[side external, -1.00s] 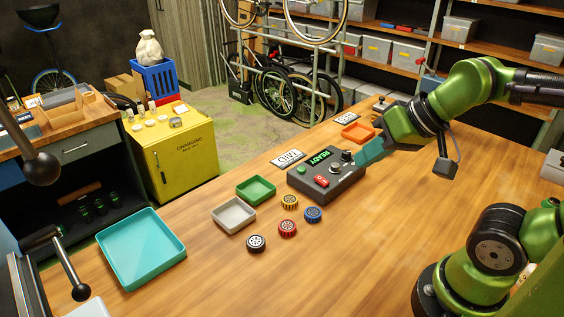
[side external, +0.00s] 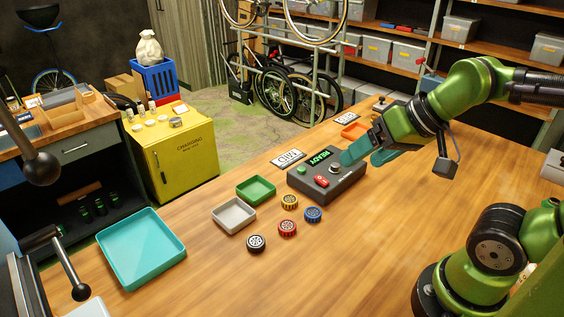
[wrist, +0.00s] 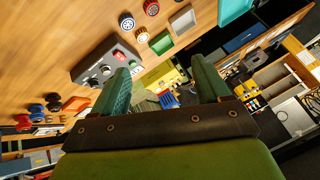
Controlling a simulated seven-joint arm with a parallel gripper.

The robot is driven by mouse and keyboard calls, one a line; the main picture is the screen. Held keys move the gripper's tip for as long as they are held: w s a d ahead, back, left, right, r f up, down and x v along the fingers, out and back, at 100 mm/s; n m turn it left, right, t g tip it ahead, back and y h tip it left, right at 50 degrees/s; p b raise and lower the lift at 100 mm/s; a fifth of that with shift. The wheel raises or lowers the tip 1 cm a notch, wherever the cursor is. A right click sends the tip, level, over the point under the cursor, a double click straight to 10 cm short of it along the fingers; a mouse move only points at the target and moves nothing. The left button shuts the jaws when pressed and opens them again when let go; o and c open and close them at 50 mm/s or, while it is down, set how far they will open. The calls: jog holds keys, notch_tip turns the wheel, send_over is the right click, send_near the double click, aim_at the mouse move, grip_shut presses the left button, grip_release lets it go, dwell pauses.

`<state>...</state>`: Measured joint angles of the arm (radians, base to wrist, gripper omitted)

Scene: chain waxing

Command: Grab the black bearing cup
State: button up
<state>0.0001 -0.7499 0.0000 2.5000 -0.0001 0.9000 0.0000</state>
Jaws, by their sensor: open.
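Red (side external: 288,228), blue (side external: 313,214) and yellow (side external: 289,202) cups stand close by the black one. A grey tray (side external: 233,228), a green tray (side external: 237,199) and a large teal tray (side external: 181,250) lie nearby. The control box (side external: 312,187) is under my gripper.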

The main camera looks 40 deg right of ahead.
jog(key=n+g+h, duration=0.1)
jog(key=g+h, duration=0.1)
jog(key=g, duration=0.5)
send_over(255, 240)
jog(key=f, duration=1.9)
jog(key=shift+w+a, duration=0.15)
jog(key=shift+w, duration=0.05)
jog(key=shift+s+f, duration=0.15)
jog(key=shift+f, duration=1.15)
jog(key=shift+s+f, duration=0.1)
jog(key=shift+f, duration=1.2)
jog(key=c, duration=1.1)
jog(key=shift+c, duration=0.2)
jog(key=shift+r, duration=0.2)
